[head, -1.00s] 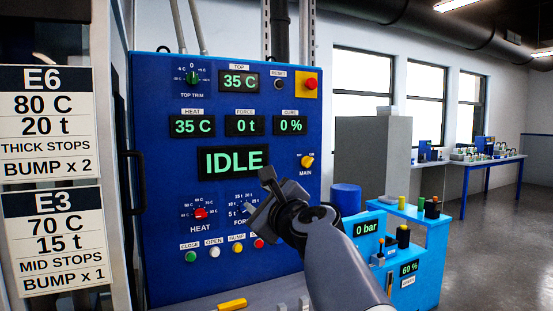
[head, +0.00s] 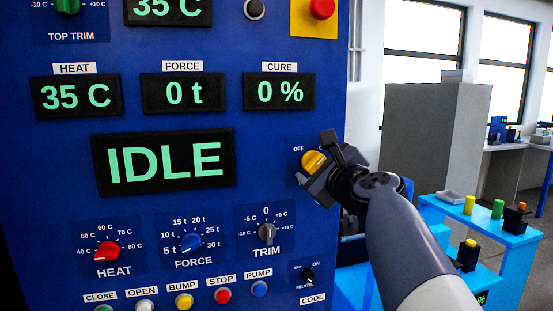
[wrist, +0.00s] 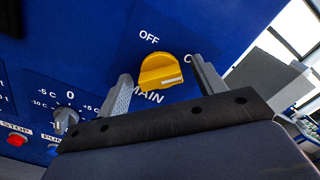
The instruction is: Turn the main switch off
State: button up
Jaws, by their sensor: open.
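The main switch (head: 312,161) is a yellow rotary knob on the blue panel, right of the IDLE display. In the wrist view the knob (wrist: 158,70) sits between the two fingertips, with OFF at its upper left and MAIN below it. Its white mark lies on its right side. The ON label is mostly hidden by a finger. My gripper (head: 318,160) is open at the knob, one finger on each side; it also shows in the wrist view (wrist: 161,69). I cannot tell whether the fingers touch the knob.
The trim knob (head: 266,232) and the push buttons (head: 222,296) are below and left of the switch. A yellow plate with a red button (head: 321,10) is above. A light-blue bench (head: 500,240) stands right of the panel. A grey cabinet (head: 435,130) is behind.

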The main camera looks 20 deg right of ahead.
jog(key=shift+w+a+r, duration=0.1)
jog(key=shift+w, duration=0.15)
jog(key=c, duration=1)
